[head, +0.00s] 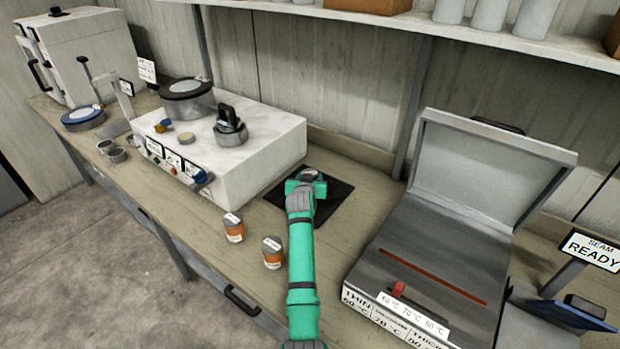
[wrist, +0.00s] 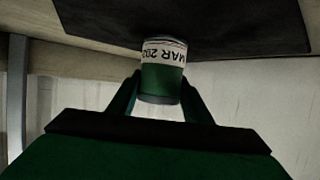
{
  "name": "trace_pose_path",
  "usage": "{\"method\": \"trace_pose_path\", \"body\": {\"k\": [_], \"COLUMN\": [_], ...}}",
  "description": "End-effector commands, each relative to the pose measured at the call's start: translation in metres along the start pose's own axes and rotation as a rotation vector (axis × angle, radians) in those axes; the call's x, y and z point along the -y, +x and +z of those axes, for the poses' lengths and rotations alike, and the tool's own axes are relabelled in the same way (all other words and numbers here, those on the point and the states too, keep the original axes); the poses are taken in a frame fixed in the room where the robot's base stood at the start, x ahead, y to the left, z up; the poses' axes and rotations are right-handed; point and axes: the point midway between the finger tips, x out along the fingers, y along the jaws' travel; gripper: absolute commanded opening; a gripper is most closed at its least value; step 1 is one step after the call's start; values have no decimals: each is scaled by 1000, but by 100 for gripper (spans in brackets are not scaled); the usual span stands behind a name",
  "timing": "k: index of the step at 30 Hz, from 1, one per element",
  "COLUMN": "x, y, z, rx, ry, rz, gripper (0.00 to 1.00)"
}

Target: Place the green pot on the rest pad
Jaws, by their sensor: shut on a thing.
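The green pot (wrist: 161,80) carries a white label reading "MAR 20.." that shows upside down in the wrist view. My gripper (wrist: 160,95) is shut on it, one finger on each side. In the head view my gripper (head: 306,186) is over the left part of the black square pad (head: 341,203), with the pot's grey top (head: 311,175) just showing. The black pad (wrist: 240,25) also shows behind the pot in the wrist view. I cannot tell whether the pot touches the pad.
Two orange-banded tins (head: 234,228) (head: 272,252) stand on the bench left of my arm. A white unit (head: 270,135) with a black-handled weight stands behind left. An open grey sealing machine (head: 430,255) stands to the right. A shelf (head: 460,32) runs above.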

Motion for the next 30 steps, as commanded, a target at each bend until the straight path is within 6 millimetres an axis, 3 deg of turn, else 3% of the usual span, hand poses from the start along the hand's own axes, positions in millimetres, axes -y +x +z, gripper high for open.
{"method": "trace_pose_path", "body": {"k": [2,3,5,17,23,30], "x": [0,0,0,0,0,0], "y": [1,1,1,-4,-25,-64], "z": [2,2,2,0,0,0], "rx": [0,0,0,-1,-1,-1], "ry": [0,0,0,0,0,0], "rz": [0,0,0,0,-1,-1], "gripper": [19,55,64,64,64,64]}}
